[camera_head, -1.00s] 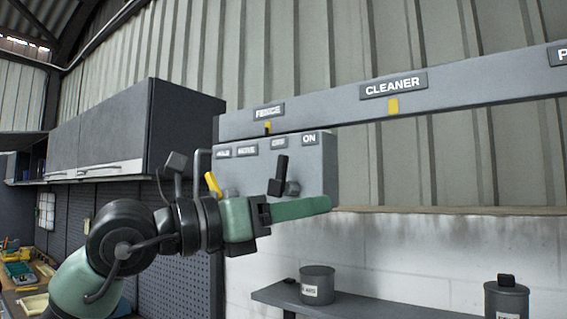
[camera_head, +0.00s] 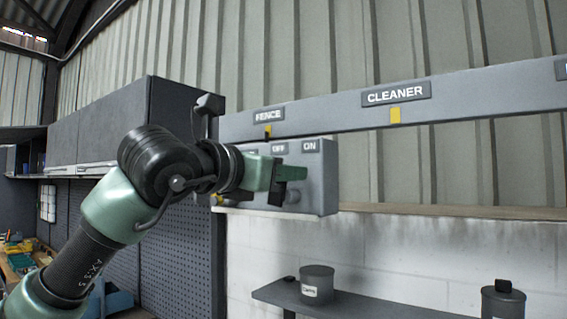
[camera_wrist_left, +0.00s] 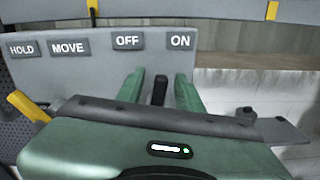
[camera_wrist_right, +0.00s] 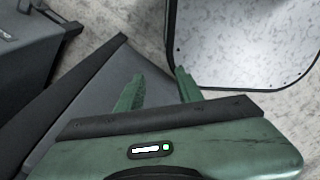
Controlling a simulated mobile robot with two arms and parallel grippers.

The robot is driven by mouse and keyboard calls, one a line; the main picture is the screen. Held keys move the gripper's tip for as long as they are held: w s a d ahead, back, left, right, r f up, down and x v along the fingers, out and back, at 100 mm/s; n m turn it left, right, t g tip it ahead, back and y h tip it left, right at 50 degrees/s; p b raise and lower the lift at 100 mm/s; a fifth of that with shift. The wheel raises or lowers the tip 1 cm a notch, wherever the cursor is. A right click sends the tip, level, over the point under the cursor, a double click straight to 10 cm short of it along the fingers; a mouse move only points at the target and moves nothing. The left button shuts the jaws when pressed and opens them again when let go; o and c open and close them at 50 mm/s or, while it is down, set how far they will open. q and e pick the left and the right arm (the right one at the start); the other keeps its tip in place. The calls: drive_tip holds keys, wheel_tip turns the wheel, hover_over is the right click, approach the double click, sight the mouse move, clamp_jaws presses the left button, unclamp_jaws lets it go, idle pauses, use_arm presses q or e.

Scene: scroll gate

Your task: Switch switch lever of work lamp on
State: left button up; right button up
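A grey control box (camera_head: 322,185) hangs on the wall under the rail, with OFF and ON labels visible. In the left wrist view the box (camera_wrist_left: 105,66) also shows HOLD and MOVE labels. A black switch lever (camera_wrist_left: 160,90) stands below and between OFF and ON. A yellow lever (camera_wrist_left: 28,106) is at the box's left. My left gripper (camera_head: 290,180) is open in front of the box. In the left wrist view its fingers (camera_wrist_left: 158,92) are on either side of the black lever, with gaps showing. My right gripper (camera_wrist_right: 160,92) is open and empty, away from the box.
A rail with FENCE and CLEANER (camera_head: 396,94) labels runs above the box. A dark cabinet (camera_head: 130,120) and pegboard are at left. A shelf (camera_head: 360,306) with grey cans (camera_head: 317,284) is below. A pale panel (camera_wrist_right: 240,40) and grey surfaces are near my right gripper.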

use_arm(q)
drive_tip(key=shift+c, duration=0.3)
clamp_jaws()
drive_tip(key=shift+s+d+f+m+b, duration=0.15)
drive_tip(key=shift+d+f+m+b, duration=0.05)
drive_tip(key=shift+m+b, duration=0.4)
drive_tip(key=shift+s+d+f+m+b, duration=0.1)
drive_tip(key=shift+d+f+m+b, duration=0.05)
drive_tip(key=shift+m+b, duration=0.4)
drive_tip(key=m, duration=0.1)
drive_tip(key=d+m+b, duration=0.1)
drive_tip(key=m, duration=0.1)
drive_tip(key=shift+s+f, duration=0.1)
drive_tip(key=shift+s, duration=0.2)
drive_tip(key=shift+o, duration=0.3)
unclamp_jaws()
